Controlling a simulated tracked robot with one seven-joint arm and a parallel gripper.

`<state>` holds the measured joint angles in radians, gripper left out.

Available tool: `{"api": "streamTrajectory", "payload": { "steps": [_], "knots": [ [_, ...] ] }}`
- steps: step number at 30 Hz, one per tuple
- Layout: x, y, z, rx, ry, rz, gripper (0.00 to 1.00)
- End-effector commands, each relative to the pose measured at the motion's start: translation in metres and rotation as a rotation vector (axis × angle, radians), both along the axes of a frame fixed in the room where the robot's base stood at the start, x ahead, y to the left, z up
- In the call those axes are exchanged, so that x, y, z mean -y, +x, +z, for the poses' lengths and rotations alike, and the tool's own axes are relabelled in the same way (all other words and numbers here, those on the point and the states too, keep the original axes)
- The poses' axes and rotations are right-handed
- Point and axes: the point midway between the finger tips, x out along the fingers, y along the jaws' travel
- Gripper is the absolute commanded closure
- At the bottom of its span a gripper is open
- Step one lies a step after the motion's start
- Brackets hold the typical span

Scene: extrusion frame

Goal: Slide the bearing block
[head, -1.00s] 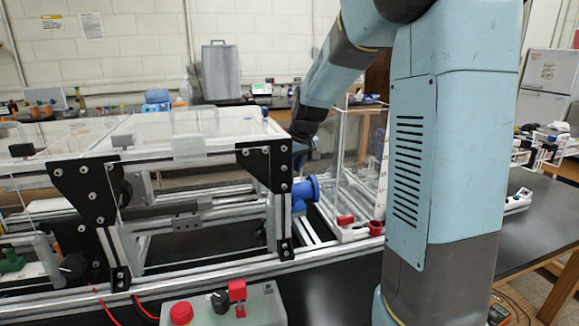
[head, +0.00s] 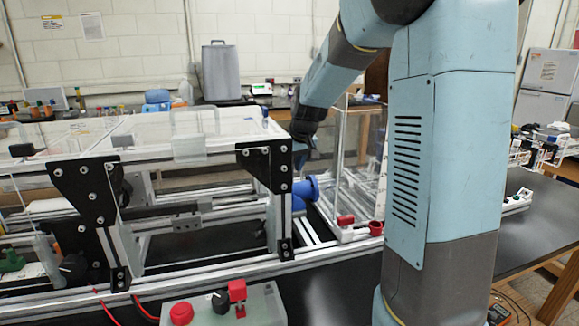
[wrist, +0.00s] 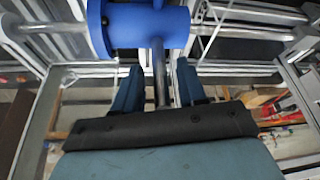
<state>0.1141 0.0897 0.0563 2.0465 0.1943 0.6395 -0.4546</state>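A blue flanged cylinder (wrist: 145,27), which looks like the bearing block, sits around a horizontal metal rod (wrist: 240,27) at the top of the wrist view. A metal pin (wrist: 160,72) extends from it toward my gripper. My gripper (wrist: 157,72) is open, with its two dark blue fingers on either side of the pin and visible gaps between. The fingertips are just below the cylinder; I cannot tell if they touch it. In the head view the blue cylinder (head: 306,190) is at the frame's right end, and my arm partly hides my gripper (head: 303,150).
The aluminium extrusion frame (head: 200,275) with black corner plates (head: 265,165) stands left of the cylinder. Clear panels (head: 352,150) stand to its right. A grey control box (head: 262,305) with a red button is in front. The black table (head: 540,215) is mostly clear at right.

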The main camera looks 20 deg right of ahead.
Motion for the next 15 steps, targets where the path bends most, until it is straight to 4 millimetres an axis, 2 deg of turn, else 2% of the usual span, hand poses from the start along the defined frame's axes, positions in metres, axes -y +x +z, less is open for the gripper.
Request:
{"api": "streamTrajectory", "payload": {
  "steps": [8, 11, 15],
  "knots": [
    [0.000, -0.001, 0.001, 0.000, 0.000, 0.000, 0.58],
    [0.001, -0.003, 0.008, 0.002, 0.000, 0.000, 0.58],
    [0.003, -0.010, 0.026, 0.003, -0.001, -0.001, 0.58]
  ]
}}
